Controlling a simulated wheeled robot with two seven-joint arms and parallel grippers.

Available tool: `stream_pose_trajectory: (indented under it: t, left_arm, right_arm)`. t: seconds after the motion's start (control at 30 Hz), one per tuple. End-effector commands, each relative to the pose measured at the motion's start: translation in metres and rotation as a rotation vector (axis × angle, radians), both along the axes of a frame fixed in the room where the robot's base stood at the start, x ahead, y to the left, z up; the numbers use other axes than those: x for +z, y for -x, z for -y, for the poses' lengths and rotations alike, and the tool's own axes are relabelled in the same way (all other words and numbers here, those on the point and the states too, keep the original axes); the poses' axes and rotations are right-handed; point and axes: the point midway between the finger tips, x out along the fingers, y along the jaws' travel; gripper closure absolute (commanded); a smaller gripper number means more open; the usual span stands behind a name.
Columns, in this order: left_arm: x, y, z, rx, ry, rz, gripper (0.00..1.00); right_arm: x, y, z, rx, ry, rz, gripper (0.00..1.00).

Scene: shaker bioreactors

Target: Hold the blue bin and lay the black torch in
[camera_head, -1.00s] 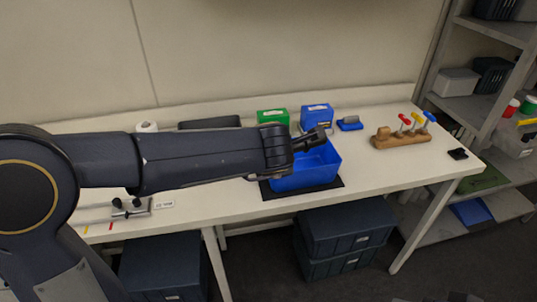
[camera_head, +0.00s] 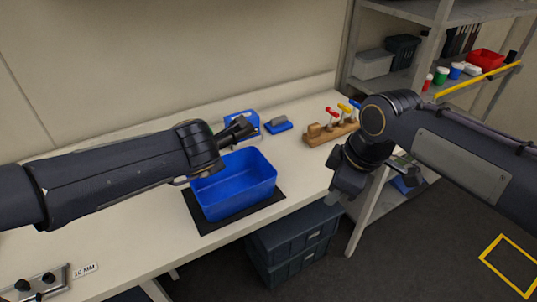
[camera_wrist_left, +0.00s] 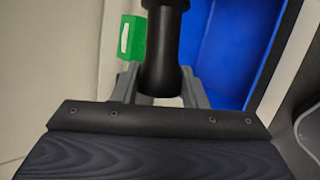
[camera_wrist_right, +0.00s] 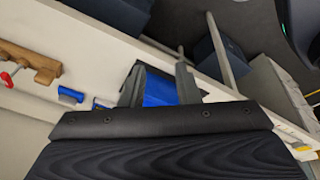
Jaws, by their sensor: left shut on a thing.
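The blue bin (camera_head: 240,200) stands upright and looks empty on a black mat (camera_head: 277,203) on the bench. My left gripper (camera_head: 220,145) is shut on the black torch (camera_head: 238,131) and holds it above the bin's back left rim. In the left wrist view the torch (camera_wrist_left: 162,60) sits between both fingers, with the bin (camera_wrist_left: 235,45) to its right. My right gripper (camera_head: 346,183) is to the right of the bin, off the bench's front edge. In the right wrist view its fingers (camera_wrist_right: 160,76) are apart and empty, with the bin (camera_wrist_right: 160,90) beyond them.
A blue box (camera_head: 242,118) stands behind the bin, partly hidden by the torch. A blue-and-grey item (camera_head: 278,124) and a wooden holder (camera_head: 322,133) with coloured-handled tools are at the back right. A dark crate (camera_head: 297,235) is under the bench.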

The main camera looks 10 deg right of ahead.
Motion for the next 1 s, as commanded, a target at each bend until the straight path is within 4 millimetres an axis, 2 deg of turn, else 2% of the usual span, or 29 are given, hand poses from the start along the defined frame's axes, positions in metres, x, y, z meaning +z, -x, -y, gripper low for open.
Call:
stream_pose_trajectory:
  t: [0.03, 0.2, 0.4, 0.6, 0.77, 1.0]
  left_arm:
    - [0.000, 0.000, 0.000, 0.000, 0.000, 0.001, 0.85]
    - [0.000, 0.000, 0.000, 0.000, 0.000, 0.001, 0.85]
    - [0.000, 0.000, 0.000, 0.000, 0.000, 0.001, 0.85]
    - [0.000, 0.000, 0.000, 0.000, 0.000, 0.001, 0.85]
    - [0.000, 0.000, 0.000, 0.000, 0.000, 0.001, 0.85]
    - [0.000, 0.000, 0.000, 0.000, 0.000, 0.001, 0.85]
  right_arm:
    - [0.001, -0.019, -0.012, 0.114, 0.038, -0.007, 0.71]
    - [-0.001, -0.073, -0.051, 0.475, 0.153, -0.016, 0.71]
    - [-0.015, -0.117, -0.092, 0.794, 0.229, -0.032, 0.71]
    - [-0.025, -0.135, -0.113, 0.944, 0.256, -0.042, 0.71]
    - [-0.036, -0.138, -0.116, 0.968, 0.263, -0.045, 0.71]
    - [-0.077, -0.141, -0.116, 0.966, 0.260, -0.048, 0.71]
